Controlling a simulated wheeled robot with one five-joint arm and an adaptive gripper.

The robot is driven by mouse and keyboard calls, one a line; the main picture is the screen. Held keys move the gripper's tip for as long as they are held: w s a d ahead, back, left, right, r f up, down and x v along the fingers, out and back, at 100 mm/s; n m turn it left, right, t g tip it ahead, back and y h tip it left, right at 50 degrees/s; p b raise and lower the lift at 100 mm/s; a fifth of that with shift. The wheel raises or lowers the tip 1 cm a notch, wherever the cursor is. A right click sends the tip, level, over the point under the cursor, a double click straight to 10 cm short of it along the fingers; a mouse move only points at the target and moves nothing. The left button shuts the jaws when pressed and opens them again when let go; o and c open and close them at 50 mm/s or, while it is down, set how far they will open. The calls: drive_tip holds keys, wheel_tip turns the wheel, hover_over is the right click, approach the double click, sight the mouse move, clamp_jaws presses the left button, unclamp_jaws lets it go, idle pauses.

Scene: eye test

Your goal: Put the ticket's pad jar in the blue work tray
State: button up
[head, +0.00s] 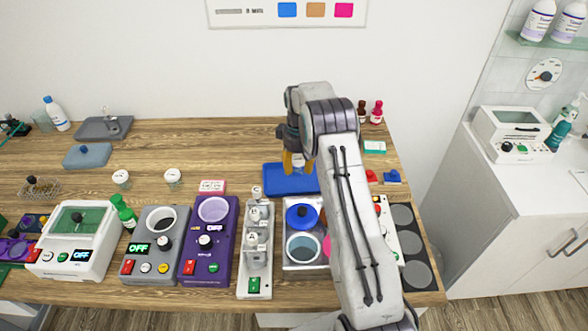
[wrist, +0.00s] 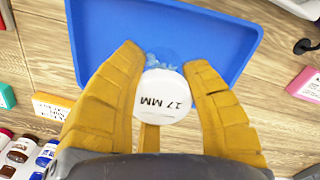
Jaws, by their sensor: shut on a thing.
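My gripper (head: 293,163) is shut on a small jar with a white lid (wrist: 162,98), its yellow fingers on either side in the wrist view (wrist: 163,90). The lid carries upside-down black lettering that looks like "17 MM". The jar's body is mostly hidden under the lid. The blue work tray (head: 290,184) lies below the gripper in the head view and behind the jar in the wrist view (wrist: 100,30). I cannot tell whether the jar touches the tray. Two other white-lidded jars (head: 121,177) (head: 172,175) stand to the left on the table.
Devices, including a purple one (head: 208,240) and a grey one (head: 150,245), line the front edge. A grey bin with round items (head: 303,265) stands before the tray. A wall sign (head: 290,11) has small, unclear text.

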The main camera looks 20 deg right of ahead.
sight(297, 181)
drive_tip(key=shift+w+f, duration=0.2)
drive_tip(key=shift+w, duration=0.1)
drive_tip(key=shift+f+b, duration=0.75)
drive_tip(key=shift+f, duration=1.2)
drive_tip(key=shift+f, duration=0.25)
drive_tip(key=o, duration=1.1)
drive_tip(key=shift+r, duration=0.1)
